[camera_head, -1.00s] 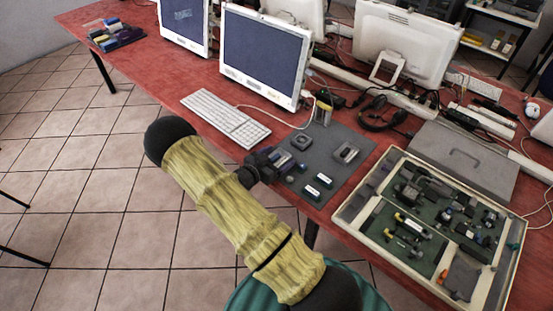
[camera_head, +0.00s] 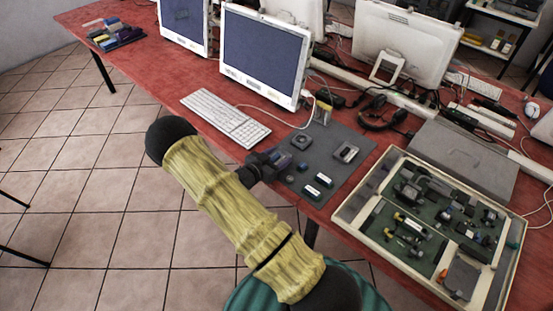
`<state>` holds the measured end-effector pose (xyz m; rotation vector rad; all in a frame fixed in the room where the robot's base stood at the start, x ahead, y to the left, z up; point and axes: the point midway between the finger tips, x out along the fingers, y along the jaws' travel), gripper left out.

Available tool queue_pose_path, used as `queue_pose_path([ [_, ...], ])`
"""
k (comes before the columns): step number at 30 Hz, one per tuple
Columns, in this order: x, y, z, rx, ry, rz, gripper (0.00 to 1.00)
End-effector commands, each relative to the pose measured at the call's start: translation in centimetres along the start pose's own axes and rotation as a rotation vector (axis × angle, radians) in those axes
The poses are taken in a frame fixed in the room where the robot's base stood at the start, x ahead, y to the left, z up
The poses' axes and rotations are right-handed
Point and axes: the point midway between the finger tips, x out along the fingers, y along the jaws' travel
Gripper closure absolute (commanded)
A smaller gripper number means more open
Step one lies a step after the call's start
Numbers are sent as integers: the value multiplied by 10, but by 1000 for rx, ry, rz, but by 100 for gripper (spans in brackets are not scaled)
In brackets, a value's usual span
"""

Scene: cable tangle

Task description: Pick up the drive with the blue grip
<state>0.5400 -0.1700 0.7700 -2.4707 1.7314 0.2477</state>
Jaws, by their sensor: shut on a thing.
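My gripper (camera_head: 275,163) is at the left edge of the dark grey mat (camera_head: 330,138), low over it. It is shut on a small dark thing with a blue-purple part (camera_head: 284,160), which I take to be the drive with the blue grip. The fingers and wrist hide most of it, and I cannot tell whether it is clear of the mat. Two dark pieces with white labels, one farther (camera_head: 324,180) and one nearer (camera_head: 311,192), lie to the right of my gripper. Small bluish bits (camera_head: 303,166) lie between.
Two square grey parts (camera_head: 301,142) (camera_head: 346,152) sit on the mat, with a tan upright piece (camera_head: 323,110) at its back. A cream tray (camera_head: 352,217) of electronics is to the right. A keyboard (camera_head: 225,118) and monitor (camera_head: 262,55) stand behind on the red table.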

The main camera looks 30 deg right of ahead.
Motion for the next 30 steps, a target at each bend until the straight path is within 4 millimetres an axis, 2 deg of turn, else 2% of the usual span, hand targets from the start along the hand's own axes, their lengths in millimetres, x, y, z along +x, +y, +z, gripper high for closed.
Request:
queue_pose_path([
  [8,-2,0,-12,2,0,0,68],
  [22,-18,0,-87,3,0,-1,68],
  [30,-20,0,-98,-1,0,0,68],
])
